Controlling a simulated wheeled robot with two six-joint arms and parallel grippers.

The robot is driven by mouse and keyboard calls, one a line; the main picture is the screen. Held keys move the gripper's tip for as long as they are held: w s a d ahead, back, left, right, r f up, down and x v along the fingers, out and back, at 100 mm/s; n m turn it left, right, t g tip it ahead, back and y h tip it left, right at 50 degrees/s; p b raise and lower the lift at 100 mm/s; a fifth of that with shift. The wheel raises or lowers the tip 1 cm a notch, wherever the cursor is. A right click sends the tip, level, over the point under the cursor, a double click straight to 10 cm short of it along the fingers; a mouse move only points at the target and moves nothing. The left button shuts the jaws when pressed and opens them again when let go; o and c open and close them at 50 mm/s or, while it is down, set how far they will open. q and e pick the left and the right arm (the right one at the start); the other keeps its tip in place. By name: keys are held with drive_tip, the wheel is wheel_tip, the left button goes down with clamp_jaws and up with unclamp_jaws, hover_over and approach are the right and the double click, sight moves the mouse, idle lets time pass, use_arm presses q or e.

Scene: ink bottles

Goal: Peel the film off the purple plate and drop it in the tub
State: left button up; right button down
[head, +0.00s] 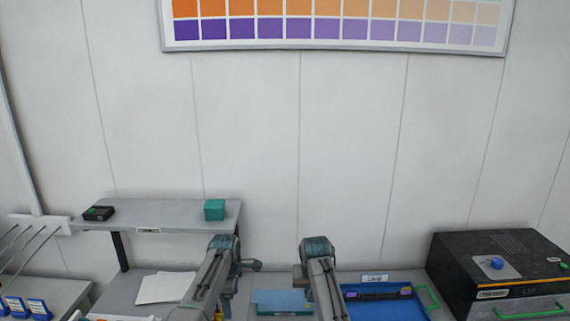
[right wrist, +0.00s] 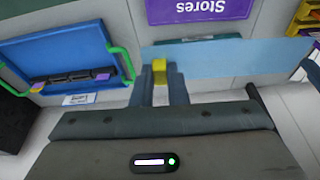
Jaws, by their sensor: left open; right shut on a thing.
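My right gripper (right wrist: 160,76) is shut on the edge of a thin light blue sheet (right wrist: 235,60), which looks like the film. The sheet stretches to the right in the right wrist view and also shows in the head view (head: 282,299), between my arms. I cannot make out a purple plate under it. My left gripper (head: 228,300) is open, low at the left end of the sheet and mostly hidden by its arm. A dark finger at the right edge of the right wrist view seems to be part of it. I cannot identify the tub.
A blue tray (head: 352,309) with green handles holds a dark bar with purple and orange ends. A black machine (head: 540,270) stands at the right. White sheets (head: 165,287) lie left of my left arm. A shelf (head: 180,216) stands behind.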

drive_tip(key=shift+p+v, duration=0.7)
drive_tip(key=shift+v, duration=0.4)
drive_tip(key=shift+w+r, duration=0.15)
drive_tip(key=shift+r, duration=0.5)
drive_tip(key=shift+w+r, duration=0.15)
drive_tip(key=shift+r, duration=2.8)
drive_tip(key=shift+s, duration=0.1)
